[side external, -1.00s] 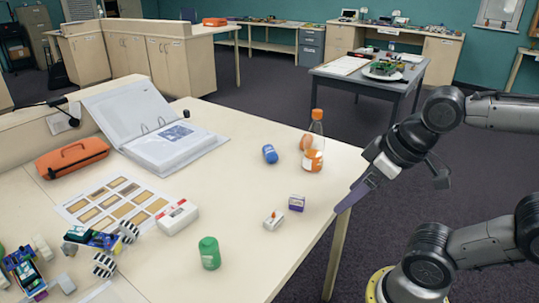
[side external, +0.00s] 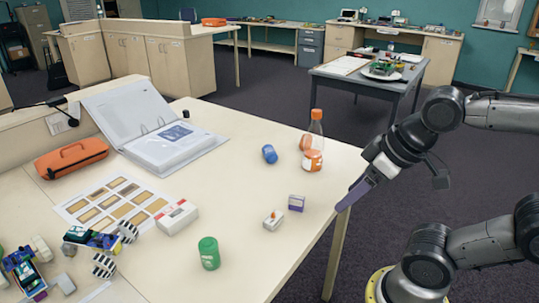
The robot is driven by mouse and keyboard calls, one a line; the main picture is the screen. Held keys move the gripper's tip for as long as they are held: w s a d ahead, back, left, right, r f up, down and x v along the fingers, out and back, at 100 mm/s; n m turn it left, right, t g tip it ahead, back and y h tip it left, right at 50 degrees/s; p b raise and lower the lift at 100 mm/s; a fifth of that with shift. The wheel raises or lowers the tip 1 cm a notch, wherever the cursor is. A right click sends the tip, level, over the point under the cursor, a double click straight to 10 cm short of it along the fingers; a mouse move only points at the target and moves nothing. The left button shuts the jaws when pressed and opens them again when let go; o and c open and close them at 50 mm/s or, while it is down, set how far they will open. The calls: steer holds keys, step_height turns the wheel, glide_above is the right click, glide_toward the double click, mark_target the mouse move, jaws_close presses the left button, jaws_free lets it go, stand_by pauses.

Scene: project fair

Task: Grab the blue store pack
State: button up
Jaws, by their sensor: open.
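A small purple-blue and white box (side external: 296,203) stands upright near the table's right edge; it is the most pack-like blue thing, but its label is too small to read. A blue can-like object (side external: 269,154) lies on its side farther back. My gripper (side external: 342,208) is at the table's right edge, to the right of the small box and apart from it. It is open and appears empty; the gap between its fingers is hard to see from here.
A small white and orange item (side external: 273,220) sits just left of the box. A green can (side external: 209,253) stands nearer the front. An orange-capped bottle (side external: 315,140) stands behind, beside a round orange item (side external: 306,143). The table (side external: 240,190) between is clear.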

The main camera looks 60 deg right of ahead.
steer(key=w+a+r+n+t+y, duration=0.2)
steer(key=w+a+r+t, duration=0.3)
steer(key=w, duration=0.4)
steer(key=m+g+h, duration=0.3)
steer(key=m+h, duration=0.4)
steer(key=m, duration=0.4)
glide_above(273, 152)
steer(key=s+a, duration=0.5)
steer(key=s, duration=0.2)
step_height(273, 152, down, 11)
steer(key=x, duration=1.3)
steer(key=shift+f, duration=0.35)
